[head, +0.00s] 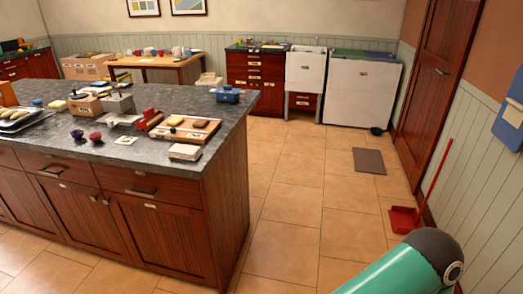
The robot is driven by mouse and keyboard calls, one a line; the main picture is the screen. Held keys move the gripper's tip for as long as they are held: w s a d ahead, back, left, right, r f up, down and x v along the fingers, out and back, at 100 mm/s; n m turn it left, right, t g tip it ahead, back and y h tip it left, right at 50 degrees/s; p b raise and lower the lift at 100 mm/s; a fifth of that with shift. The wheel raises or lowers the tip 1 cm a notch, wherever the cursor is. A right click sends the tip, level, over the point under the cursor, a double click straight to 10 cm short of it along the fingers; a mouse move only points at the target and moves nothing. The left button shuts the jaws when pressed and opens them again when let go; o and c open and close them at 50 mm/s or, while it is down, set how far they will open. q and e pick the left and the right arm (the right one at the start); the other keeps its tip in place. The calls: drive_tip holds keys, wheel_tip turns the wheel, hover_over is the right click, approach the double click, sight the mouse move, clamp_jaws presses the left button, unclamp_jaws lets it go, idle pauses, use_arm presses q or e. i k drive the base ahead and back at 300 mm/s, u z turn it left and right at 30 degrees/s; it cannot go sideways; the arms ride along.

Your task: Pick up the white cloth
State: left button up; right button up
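A small flat white piece (125,140), possibly the white cloth, lies near the front of the dark stone top of the kitchen island (110,155). It is too small to be sure that it is cloth. Another flat white item (118,119) lies just behind it, next to a grey block-like object. Neither of my grippers is in view. A teal arm link of mine shows at the lower right, far from the island top.
Two small bowls (95,137) and a wooden board with food (185,130) flank the flat white piece. A white box-like item (185,152) sits at the front edge. A red dustpan (404,219) stands by the right wall. The tiled floor between is open, with a grey mat (369,161).

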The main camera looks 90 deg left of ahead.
sight(188, 153)
drive_tip(key=z, duration=0.05)
drive_tip(key=i, duration=1.15)
drive_tip(key=u, duration=2.55)
drive_tip(key=i, duration=0.2)
drive_tip(key=u, duration=2.25)
drive_tip(key=i, duration=1.05)
drive_tip(key=z, duration=0.65)
